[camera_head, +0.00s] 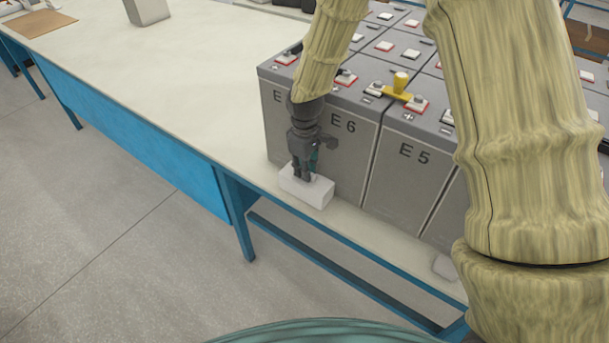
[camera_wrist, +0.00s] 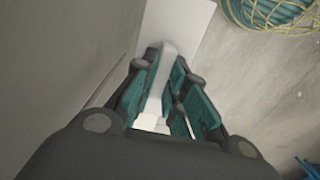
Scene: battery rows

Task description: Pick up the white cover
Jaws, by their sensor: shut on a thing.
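The white cover (camera_head: 316,194) is a small white block at the front edge of the table, in front of the battery marked E6. My gripper (camera_head: 302,174) points down at it from above, with its fingertips at the cover's top. In the wrist view the teal-padded fingers of my gripper (camera_wrist: 168,75) are shut on a narrow pale part of the white cover (camera_wrist: 180,25). I cannot tell whether the cover's underside touches the table. The fingers hide part of its top.
Grey batteries (camera_head: 407,178) stand in rows just behind and right of my gripper, with a yellow piece (camera_head: 398,87) on top of one. A small pale block (camera_head: 445,267) lies near the front edge at right.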

